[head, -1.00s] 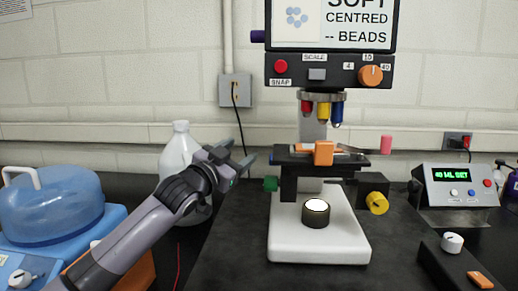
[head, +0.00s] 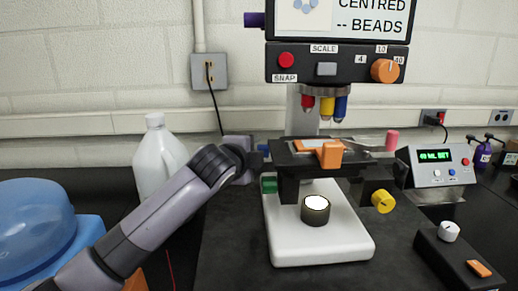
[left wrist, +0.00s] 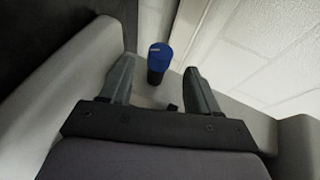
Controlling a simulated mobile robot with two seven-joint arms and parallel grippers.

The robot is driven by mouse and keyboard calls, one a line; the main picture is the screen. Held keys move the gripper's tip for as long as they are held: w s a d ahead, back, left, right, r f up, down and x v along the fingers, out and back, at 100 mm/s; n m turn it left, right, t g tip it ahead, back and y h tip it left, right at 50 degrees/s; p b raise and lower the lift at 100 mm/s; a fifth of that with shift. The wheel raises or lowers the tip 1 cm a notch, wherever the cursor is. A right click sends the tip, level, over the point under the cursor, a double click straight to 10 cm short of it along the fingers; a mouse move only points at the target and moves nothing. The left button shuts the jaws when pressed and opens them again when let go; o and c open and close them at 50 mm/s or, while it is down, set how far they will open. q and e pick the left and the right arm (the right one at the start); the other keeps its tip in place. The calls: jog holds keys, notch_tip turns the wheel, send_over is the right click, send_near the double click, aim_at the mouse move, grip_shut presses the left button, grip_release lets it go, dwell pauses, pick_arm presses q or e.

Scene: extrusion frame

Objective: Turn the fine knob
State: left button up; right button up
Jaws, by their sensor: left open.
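The microscope (head: 330,250) stands on the dark bench with a white base and a black stage. A green knob (head: 269,185) is low on its left, a yellow knob (head: 382,201) on its right, and a purple knob (head: 254,20) high on the left. No label names the fine knob. My left gripper (head: 260,151) is at the left side of the stage, its fingers partly hard to make out. In the left wrist view, a blue cylindrical knob (left wrist: 158,62) shows between the open, empty fingers, apparently untouched. My right gripper is not in view.
A white bottle (head: 160,160) stands close behind my left arm. A blue-lidded device (head: 40,225) is at the left. A display box (head: 438,168) and a black box with a white knob (head: 449,232) are at the right. The wall is behind.

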pick_arm(q)
jog(key=shift+p+x, duration=0.3)
jog(key=shift+x, duration=2.9)
jog(key=shift+f, duration=0.1)
jog(key=c, duration=1)
jog(key=shift+o, duration=0.2)
jog(key=shift+f+b, duration=0.1)
jog(key=shift+b, duration=0.25)
jog(key=t+b, duration=0.1)
jog(key=b, duration=0.3)
jog(key=shift+f+m+t, duration=0.15)
jog(key=shift+m+t, duration=0.25)
jog(key=shift+r+t+h+b, duration=0.3)
jog(key=shift+h+b, duration=0.1)
jog(key=shift+b, duration=0.2)
